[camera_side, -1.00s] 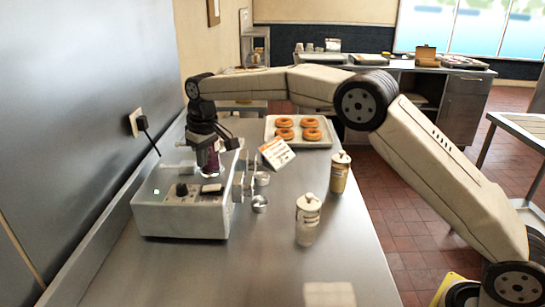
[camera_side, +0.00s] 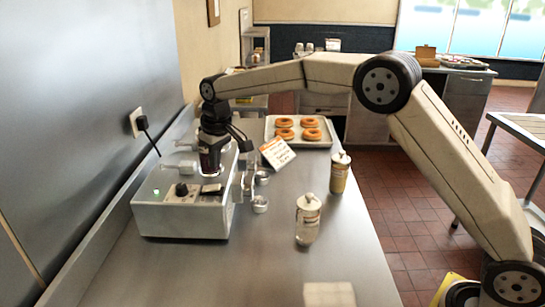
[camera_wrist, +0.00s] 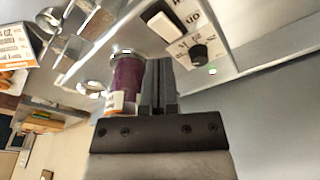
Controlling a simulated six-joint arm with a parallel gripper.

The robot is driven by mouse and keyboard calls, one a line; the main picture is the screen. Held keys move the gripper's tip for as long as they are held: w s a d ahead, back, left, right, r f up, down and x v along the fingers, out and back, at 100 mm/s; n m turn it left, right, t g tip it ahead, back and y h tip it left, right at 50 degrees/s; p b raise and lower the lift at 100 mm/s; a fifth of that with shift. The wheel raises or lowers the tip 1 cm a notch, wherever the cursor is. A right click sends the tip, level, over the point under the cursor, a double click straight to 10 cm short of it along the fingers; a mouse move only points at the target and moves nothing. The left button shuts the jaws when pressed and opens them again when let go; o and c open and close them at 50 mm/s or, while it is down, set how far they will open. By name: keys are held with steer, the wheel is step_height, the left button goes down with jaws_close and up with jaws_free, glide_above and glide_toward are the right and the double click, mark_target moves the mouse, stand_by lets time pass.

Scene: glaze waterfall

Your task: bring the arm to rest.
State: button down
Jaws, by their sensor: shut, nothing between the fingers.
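My gripper (camera_side: 209,165) is over the top of the grey-white machine (camera_side: 180,220), pointing down. In the wrist view its two dark fingers (camera_wrist: 160,85) are together with nothing between them. A purple jar or cup (camera_wrist: 126,75) stands right beside the fingers, to their left in that view; I cannot tell whether they touch. The machine's panel carries a black knob (camera_side: 181,190), a switch (camera_side: 211,189) and a lit green lamp (camera_side: 156,191). In the side view my gripper mostly hides the jar.
Two lidded bottles (camera_side: 308,219) (camera_side: 339,173) stand on the steel counter (camera_side: 270,265). A tray (camera_side: 326,143) of several orange rings (camera_side: 311,134) lies behind a printed card (camera_side: 277,153). Small metal cups (camera_side: 260,204) sit at the machine's right side. The wall (camera_side: 80,120) is at left.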

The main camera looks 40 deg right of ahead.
steer(key=s+d+f+m, duration=0.1)
steer(key=s+d+f, duration=0.2)
steer(key=s, duration=0.7)
steer(key=s+d+f, duration=0.3)
steer(key=s, duration=0.7)
steer(key=s+d+f+m, duration=0.1)
steer(key=s+d+f, duration=0.2)
steer(key=s, duration=0.8)
steer(key=shift+d+f+m+t, duration=0.3)
steer(key=shift+d+f+t, duration=0.1)
steer(key=shift+d, duration=0.1)
